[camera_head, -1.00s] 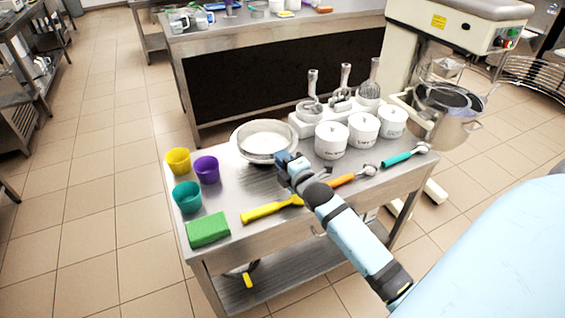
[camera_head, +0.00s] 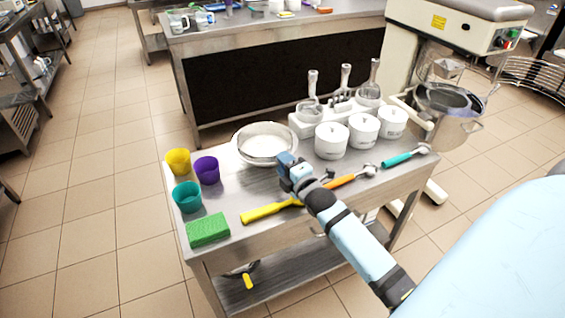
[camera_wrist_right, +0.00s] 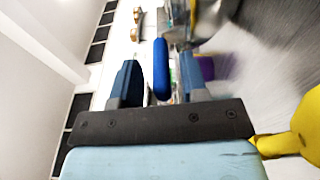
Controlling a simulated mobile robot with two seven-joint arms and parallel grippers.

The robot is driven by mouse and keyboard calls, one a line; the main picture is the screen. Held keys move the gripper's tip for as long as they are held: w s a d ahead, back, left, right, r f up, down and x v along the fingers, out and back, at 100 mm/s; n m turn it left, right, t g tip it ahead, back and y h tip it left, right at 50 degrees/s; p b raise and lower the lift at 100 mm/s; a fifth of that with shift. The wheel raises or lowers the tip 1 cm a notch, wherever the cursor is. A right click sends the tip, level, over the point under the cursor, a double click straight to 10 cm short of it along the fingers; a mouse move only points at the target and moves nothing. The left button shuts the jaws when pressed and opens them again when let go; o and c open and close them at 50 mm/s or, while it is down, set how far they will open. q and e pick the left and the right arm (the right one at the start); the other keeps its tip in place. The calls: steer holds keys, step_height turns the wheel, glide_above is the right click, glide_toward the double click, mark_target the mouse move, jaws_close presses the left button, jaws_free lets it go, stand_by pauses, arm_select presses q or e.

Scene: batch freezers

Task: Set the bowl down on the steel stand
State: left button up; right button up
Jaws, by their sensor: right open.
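The bowl (camera_head: 265,156) is a wide, shallow, pale metal bowl. It rests upright on the top of the steel stand (camera_head: 240,186), near the back edge. My right gripper (camera_head: 287,160) is at the bowl's near right side, with its jaws open. In the head view its tip overlaps the bowl's edge, and I cannot tell whether it touches. In the right wrist view my right gripper (camera_wrist_right: 160,82) shows two spread blue fingers, with a blue bar seen between them that I cannot identify. My left gripper is not in view.
Yellow, purple (camera_head: 206,170) and teal cups and a green sponge (camera_head: 208,230) stand at the left. A yellow-handled scoop (camera_head: 268,211), orange and teal scoops lie along the front. White tubs (camera_head: 331,141) and a utensil holder stand at the back right.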

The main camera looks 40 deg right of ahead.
steer(key=s+a, duration=0.1)
steer(key=s, duration=1)
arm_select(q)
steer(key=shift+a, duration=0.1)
arm_select(e)
steer(key=s+a+f+m+g+y, duration=0.1)
steer(key=s+a+f+m+g, duration=0.1)
steer(key=s+a+f+m, duration=0.2)
steer(key=s+a+f+m+g+y, duration=0.2)
steer(key=s+a+f+m+g, duration=0.1)
steer(key=a, duration=0.7)
steer(key=s+a+f+m+g+y, duration=0.2)
steer(key=s+a+f+m, duration=0.3)
steer(key=a+f+m, duration=0.2)
steer(key=shift+s+f+g, duration=0.2)
steer(key=shift+f+g, duration=0.1)
steer(key=shift+f, duration=0.45)
steer(key=shift+a+r, duration=0.1)
steer(key=shift+r, duration=0.05)
arm_select(q)
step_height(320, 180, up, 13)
steer(key=p, duration=1.5)
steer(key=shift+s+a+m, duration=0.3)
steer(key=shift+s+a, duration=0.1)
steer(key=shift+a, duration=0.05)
arm_select(e)
step_height(320, 180, up, 13)
steer(key=d, duration=0.1)
steer(key=shift+s+f, duration=0.2)
steer(key=shift+s, duration=0.15)
